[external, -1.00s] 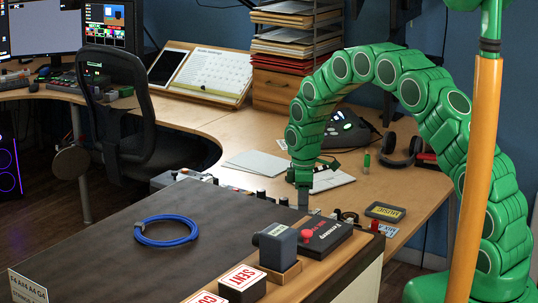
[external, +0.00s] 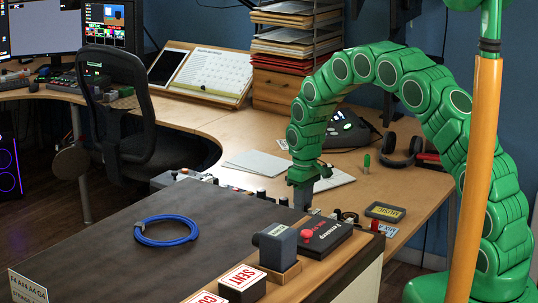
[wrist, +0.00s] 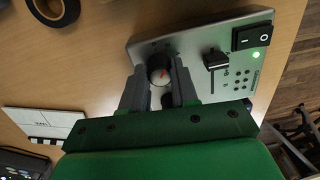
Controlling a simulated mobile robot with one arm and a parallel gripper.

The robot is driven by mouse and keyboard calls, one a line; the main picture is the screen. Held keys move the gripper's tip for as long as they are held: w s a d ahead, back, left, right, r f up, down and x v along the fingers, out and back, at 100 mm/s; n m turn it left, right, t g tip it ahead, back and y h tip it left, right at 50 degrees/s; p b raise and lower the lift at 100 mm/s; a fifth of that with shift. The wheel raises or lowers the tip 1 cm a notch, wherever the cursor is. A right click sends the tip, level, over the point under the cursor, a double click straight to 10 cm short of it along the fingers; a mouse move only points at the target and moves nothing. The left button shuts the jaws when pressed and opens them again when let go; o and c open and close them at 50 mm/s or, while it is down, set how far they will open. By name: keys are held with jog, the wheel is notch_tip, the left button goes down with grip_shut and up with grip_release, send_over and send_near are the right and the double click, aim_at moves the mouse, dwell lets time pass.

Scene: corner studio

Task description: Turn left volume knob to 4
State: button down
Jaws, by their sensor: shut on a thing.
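My gripper (wrist: 161,82) points down and is shut on a round dark knob (wrist: 159,66) with a pale top, which shows between its two fingers in the wrist view. The knob sits at one end of a silver control panel (wrist: 190,46). A second dark knob (wrist: 168,100) shows between the fingers, closer to the palm. I cannot read any numbers around the knobs. In the external view my gripper (external: 302,203) reaches down just behind the dark raised surface, which hides most of the panel.
The panel also carries a black slider (wrist: 216,60), a rocker switch (wrist: 252,37) and a lit green lamp (wrist: 256,55). A roll of black tape (wrist: 53,8) lies near it.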

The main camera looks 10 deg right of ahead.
jog(key=m, duration=0.6)
jog(key=shift+d+m, duration=0.1)
jog(key=shift+m, duration=0.2)
dwell(0.4)
jog(key=c, duration=0.9)
grip_release()
jog(key=shift+o, duration=0.2)
jog(key=shift+r, duration=0.1)
notch_tip(320, 180, up, 7)
jog(key=shift+w+f, duration=0.1)
jog(key=shift+r, duration=0.45)
